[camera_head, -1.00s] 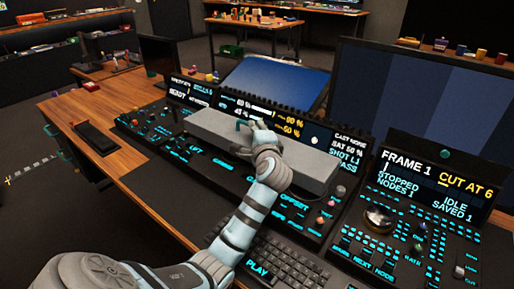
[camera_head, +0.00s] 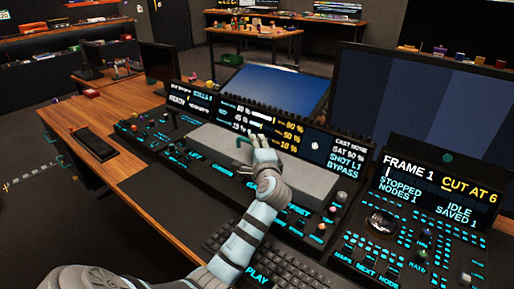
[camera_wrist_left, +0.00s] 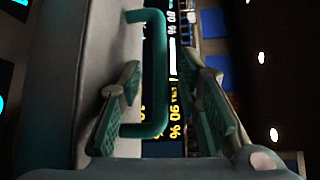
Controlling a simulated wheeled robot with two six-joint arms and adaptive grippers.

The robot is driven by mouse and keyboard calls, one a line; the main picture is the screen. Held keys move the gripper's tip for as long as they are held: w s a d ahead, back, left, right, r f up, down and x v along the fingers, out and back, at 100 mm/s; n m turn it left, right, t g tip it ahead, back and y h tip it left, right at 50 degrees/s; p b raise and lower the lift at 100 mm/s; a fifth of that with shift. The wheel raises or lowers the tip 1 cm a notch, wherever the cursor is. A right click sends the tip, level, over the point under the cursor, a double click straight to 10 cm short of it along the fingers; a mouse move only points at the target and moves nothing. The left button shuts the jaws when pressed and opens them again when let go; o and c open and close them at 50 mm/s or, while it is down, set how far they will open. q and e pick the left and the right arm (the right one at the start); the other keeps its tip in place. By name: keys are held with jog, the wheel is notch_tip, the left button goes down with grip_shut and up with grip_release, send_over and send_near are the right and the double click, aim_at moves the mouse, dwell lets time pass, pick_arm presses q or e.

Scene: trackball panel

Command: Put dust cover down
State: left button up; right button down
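The dust cover is a long grey lid (camera_head: 310,178) lying along the middle of the console, below the screen strip, in the head view. It has a teal handle (camera_head: 243,141), which shows as an upright bracket in the left wrist view (camera_wrist_left: 156,75). My left gripper (camera_head: 256,142) is at this handle. In the wrist view my left gripper (camera_wrist_left: 165,90) has its two teal-padded fingers spread, with the handle between them and a clear gap on the right side. Whether the cover rests fully on the console, I cannot tell. My right gripper is not in view.
A trackball (camera_head: 380,222) sits on the right-hand panel. A keyboard (camera_head: 285,262) lies in front of the console. A dark monitor (camera_head: 420,105) stands behind on the right, and a blue screen (camera_head: 275,88) behind the middle. Bare wood desk (camera_head: 120,165) lies at left.

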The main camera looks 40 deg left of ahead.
pick_arm(q)
jog(key=shift+s+d+r+p, duration=0.2)
jog(key=shift+d+p, duration=0.05)
jog(key=shift+p, duration=0.1)
jog(key=p+v, duration=0.5)
jog(key=v, duration=0.6)
jog(key=shift+d+p, duration=0.2)
jog(key=shift+p, duration=0.1)
jog(key=shift+s, duration=0.15)
